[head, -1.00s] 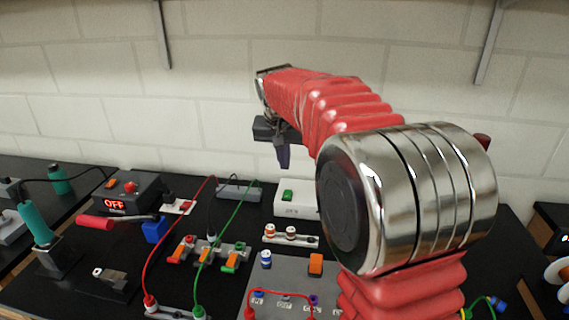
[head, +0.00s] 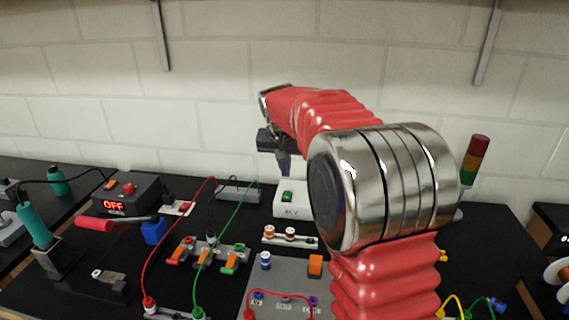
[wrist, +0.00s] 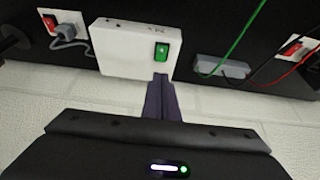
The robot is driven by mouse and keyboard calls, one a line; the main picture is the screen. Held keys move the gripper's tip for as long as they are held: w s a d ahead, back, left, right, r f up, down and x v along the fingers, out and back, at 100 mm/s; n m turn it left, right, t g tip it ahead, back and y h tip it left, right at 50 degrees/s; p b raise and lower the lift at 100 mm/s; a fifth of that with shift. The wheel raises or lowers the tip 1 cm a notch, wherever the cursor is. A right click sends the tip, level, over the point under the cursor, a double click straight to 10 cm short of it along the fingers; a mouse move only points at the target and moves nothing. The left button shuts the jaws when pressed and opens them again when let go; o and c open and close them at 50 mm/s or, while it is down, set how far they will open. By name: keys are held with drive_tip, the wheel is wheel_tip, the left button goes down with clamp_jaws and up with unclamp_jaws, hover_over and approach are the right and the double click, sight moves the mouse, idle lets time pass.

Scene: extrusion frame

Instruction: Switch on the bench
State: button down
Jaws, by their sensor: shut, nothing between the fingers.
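My gripper (head: 284,166) is shut and empty, pointing down above the white box (head: 293,210) at the back of the bench. The box carries a green rocker switch (head: 287,197). In the wrist view, the dark purple fingertips (wrist: 161,80) appear just off the edge of the white box (wrist: 118,48), close to its green switch (wrist: 161,52). I cannot tell whether they touch. A dark unit with a red OFF display (head: 114,206) stands at the left.
The bench (head: 215,305) holds orange-levered switches (head: 208,253), a grey panel (head: 262,284) and red and green leads. A red switch (head: 186,206) is at back left, with a grey block (head: 238,189) nearby. The pale block wall (head: 220,110) is behind.

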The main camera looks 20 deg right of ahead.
sight(287, 194)
drive_tip(key=x, duration=0.9)
drive_tip(key=shift+s+a, duration=0.1)
drive_tip(key=shift+s, duration=0.15)
drive_tip(key=shift+w+a, duration=0.1)
drive_tip(key=shift+a, duration=0.05)
drive_tip(key=shift+f, duration=0.15)
drive_tip(key=shift+d, duration=0.25)
drive_tip(key=shift+s+a, duration=0.45)
drive_tip(key=shift+s, duration=0.3)
